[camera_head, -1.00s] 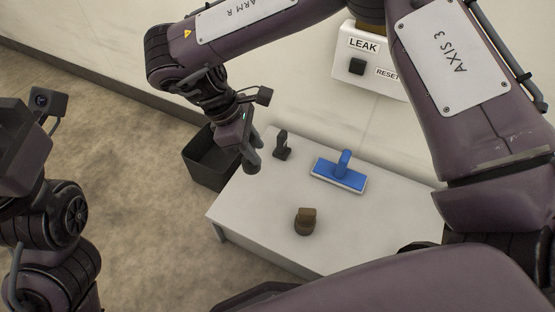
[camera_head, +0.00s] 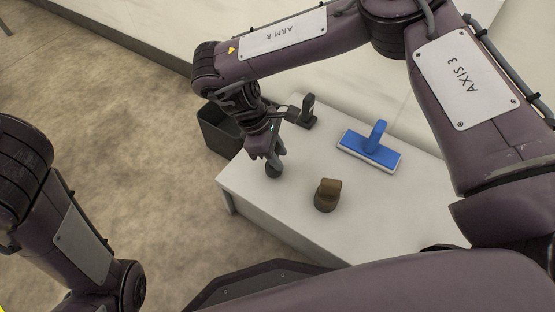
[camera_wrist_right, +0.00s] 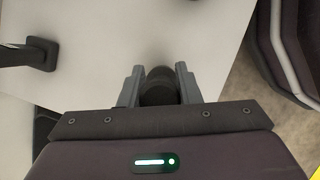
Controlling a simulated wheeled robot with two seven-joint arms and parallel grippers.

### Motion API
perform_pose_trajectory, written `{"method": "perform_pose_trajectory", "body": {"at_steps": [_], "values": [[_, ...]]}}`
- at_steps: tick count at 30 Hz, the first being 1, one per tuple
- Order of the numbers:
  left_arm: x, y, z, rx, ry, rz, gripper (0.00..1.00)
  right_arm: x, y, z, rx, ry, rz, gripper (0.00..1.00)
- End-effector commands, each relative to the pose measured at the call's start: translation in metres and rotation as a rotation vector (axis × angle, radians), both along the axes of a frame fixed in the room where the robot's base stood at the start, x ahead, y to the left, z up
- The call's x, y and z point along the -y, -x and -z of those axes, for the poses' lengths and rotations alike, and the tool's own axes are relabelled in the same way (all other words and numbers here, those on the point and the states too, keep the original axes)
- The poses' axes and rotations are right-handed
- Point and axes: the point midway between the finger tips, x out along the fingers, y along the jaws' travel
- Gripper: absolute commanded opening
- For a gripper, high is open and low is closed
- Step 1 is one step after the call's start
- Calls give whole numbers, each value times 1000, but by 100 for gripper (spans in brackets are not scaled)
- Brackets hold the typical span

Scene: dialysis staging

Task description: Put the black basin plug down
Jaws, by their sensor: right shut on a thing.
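My right gripper (camera_head: 269,158) is shut on the black basin plug (camera_head: 274,170). It points down over the left part of the white table (camera_head: 290,220). In the right wrist view the dark plug (camera_wrist_right: 158,88) sits between the two grey fingers, with the pale tabletop behind it. I cannot tell whether the plug touches the tabletop. The fingers partly hide it. My left arm shows at the left of the head view, but its gripper is out of view.
A black upright-handled object (camera_head: 307,113) stands behind the plug. A blue-handled tool with a white base (camera_head: 370,152) lies to the right, and a brown knob-like object (camera_head: 327,196) nearer. A dark bin (camera_head: 215,132) stands beyond the table's left edge. The tabletop between them is clear.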

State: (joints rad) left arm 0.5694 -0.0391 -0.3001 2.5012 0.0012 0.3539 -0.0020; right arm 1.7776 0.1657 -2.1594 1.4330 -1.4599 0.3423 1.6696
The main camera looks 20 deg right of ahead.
Motion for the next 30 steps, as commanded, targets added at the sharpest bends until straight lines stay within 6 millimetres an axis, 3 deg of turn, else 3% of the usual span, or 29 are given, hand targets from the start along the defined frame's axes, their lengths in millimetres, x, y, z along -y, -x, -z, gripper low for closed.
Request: {"method": "perform_pose_trajectory", "body": {"at_steps": [1,12,13,18,26,30], "values": [[-1,2,7,4,4,-2,36,0,0,12,-1,0,0,6],[-2,2,4,3,5,-3,36,0,0,12,0,-1,1,6],[-2,2,4,3,5,-3,36,0,0,13,0,-1,1,31],[-2,2,4,3,5,-3,36,0,0,12,0,-1,0,52],[-2,2,4,4,5,-1,36,0,0,12,0,-1,0,52],[-2,2,-4,5,5,-1,36,-3,-2,-1,2,0,-1,52]]}}
